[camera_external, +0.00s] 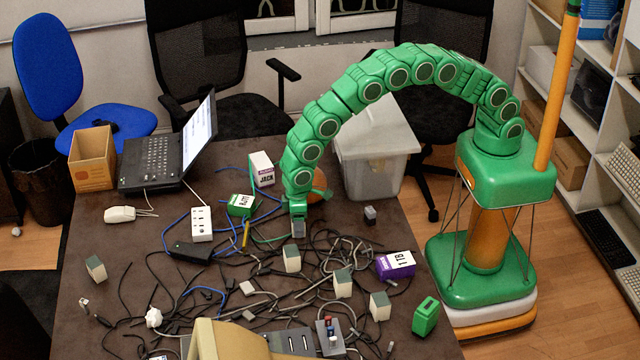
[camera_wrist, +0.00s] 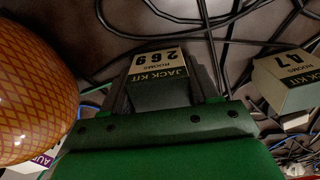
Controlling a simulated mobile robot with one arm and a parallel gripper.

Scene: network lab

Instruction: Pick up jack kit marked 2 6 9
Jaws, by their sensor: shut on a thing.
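The jack kit marked 2 6 9 (camera_wrist: 160,64) is a small box with a cream label and dark grey-green sides. In the wrist view its label appears upside down. My gripper (camera_wrist: 160,90) is shut on it, with the dark fingers on its left and right sides. In the external view my gripper (camera_external: 298,218) points down over the cable-strewn table, with the small kit (camera_external: 298,230) at its tip. I cannot tell whether the kit touches the table.
An orange patterned round object (camera_wrist: 32,88) is close on the left in the wrist view. Several similar kits, one at the front right (camera_external: 380,306), stand among tangled cables. A green box (camera_external: 241,205), JACK box (camera_external: 262,168), purple box (camera_external: 396,264) and laptop (camera_external: 165,155) are around.

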